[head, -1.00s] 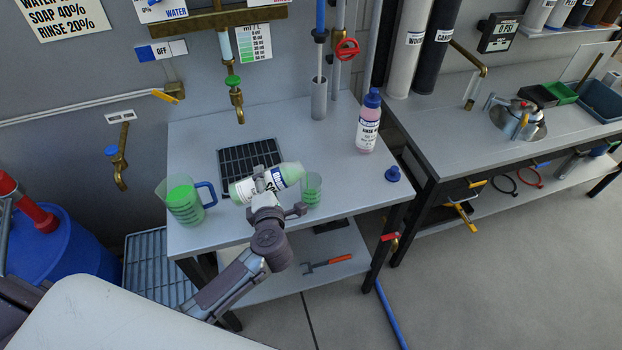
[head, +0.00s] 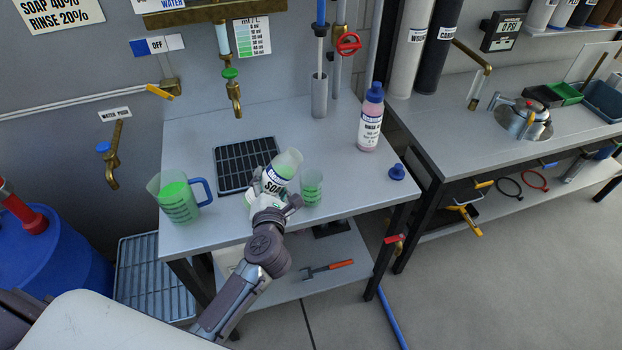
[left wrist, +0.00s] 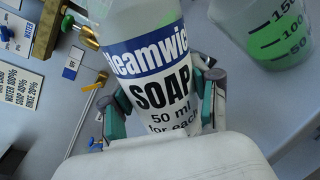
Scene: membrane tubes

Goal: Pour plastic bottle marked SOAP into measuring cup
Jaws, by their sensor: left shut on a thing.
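The plastic bottle marked SOAP (head: 282,170) is white and green with a blue-and-white label. My left gripper (head: 268,200) is shut around it and holds it above the table, tilted with its top toward the upper right. The bottle fills the middle of the left wrist view (left wrist: 150,75), its label facing the camera. A small clear measuring cup (head: 312,188) with green liquid stands just right of the bottle; it also shows in the left wrist view (left wrist: 268,35), with graduations. No stream of liquid is visible. My right gripper is not in view.
A larger graduated jug (head: 178,200) with green liquid and a blue handle stands at the table's left. A black drain grate (head: 240,160) lies behind the bottle. A pink rinse bottle (head: 370,122) and loose blue cap (head: 397,172) are to the right.

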